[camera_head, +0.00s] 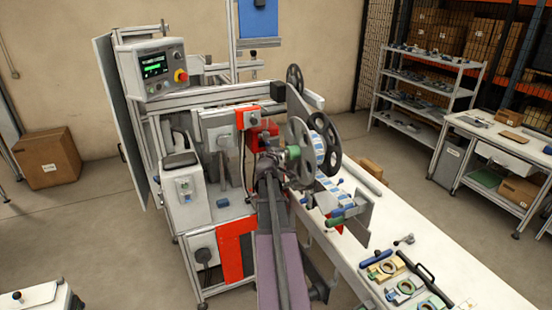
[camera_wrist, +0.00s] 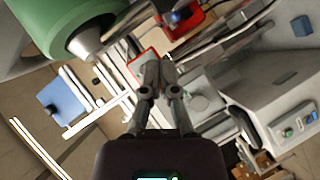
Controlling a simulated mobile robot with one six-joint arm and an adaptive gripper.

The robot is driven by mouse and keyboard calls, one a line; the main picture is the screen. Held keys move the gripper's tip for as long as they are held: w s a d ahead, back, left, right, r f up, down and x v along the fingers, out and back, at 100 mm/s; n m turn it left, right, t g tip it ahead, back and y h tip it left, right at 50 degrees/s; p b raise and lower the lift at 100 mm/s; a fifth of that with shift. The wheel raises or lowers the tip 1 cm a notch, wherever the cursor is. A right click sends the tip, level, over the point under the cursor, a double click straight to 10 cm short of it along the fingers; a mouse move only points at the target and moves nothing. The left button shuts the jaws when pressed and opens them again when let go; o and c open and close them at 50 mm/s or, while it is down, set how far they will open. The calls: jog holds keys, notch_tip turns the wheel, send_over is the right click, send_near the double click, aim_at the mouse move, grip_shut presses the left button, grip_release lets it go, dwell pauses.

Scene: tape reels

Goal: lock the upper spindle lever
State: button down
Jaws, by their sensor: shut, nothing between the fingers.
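The upper spindle carries a dark grey reel (camera_head: 326,142) and a lighter grey reel flange (camera_head: 299,136), with a green hub (camera_head: 292,153) facing my arm. In the wrist view the green hub (camera_wrist: 66,22) fills the upper left, with a metal spindle end (camera_wrist: 88,42) sticking out of it. I cannot make out the spindle lever or tell its position. My gripper (camera_wrist: 160,62) is shut and empty, its fingertips to the right of and below the spindle end in the wrist view. In the head view the arm covers most of the gripper beside the hub.
A red box (camera_head: 264,131) sits on the machine close behind the gripper. Another dark reel (camera_head: 295,78) is above. A control panel (camera_head: 160,68) stands at upper left. The white bench (camera_head: 440,262) at right holds tools and coloured fixtures.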

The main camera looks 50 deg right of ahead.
jog(key=w+a+p+v, duration=0.1)
jog(key=p+v, duration=0.1)
jog(key=v, duration=0.7)
jog(key=shift+a+f, duration=0.15)
jog(key=shift+f, duration=0.15)
jog(key=shift+w, duration=0.1)
jog(key=w+a+f+m+g+y+b, duration=0.1)
jog(key=w+a+f+y+b, duration=0.1)
jog(key=a+f, duration=0.5)
jog(key=w+a+f+g+y+b, duration=0.1)
jog(key=w+a+f+y+b, duration=0.15)
jog(key=a, duration=0.95)
jog(key=w+a+f+m+g+y+b, duration=0.1)
jog(key=a+f+y, duration=0.3)
jog(key=a, duration=0.5)
jog(key=s+a+f+g+y+b, duration=0.2)
jog(key=s+a+f, duration=0.2)
jog(key=a, duration=0.9)
jog(key=s+a+f+n+g+y+b, duration=0.1)
jog(key=a+f, duration=0.4)
jog(key=a, duration=0.8)
jog(key=s+g+y+b, duration=0.1)
jog(key=s, duration=0.1)
jog(key=shift+s+f, duration=0.2)
jog(key=shift+s, duration=0.15)
jog(key=shift+d, duration=0.1)
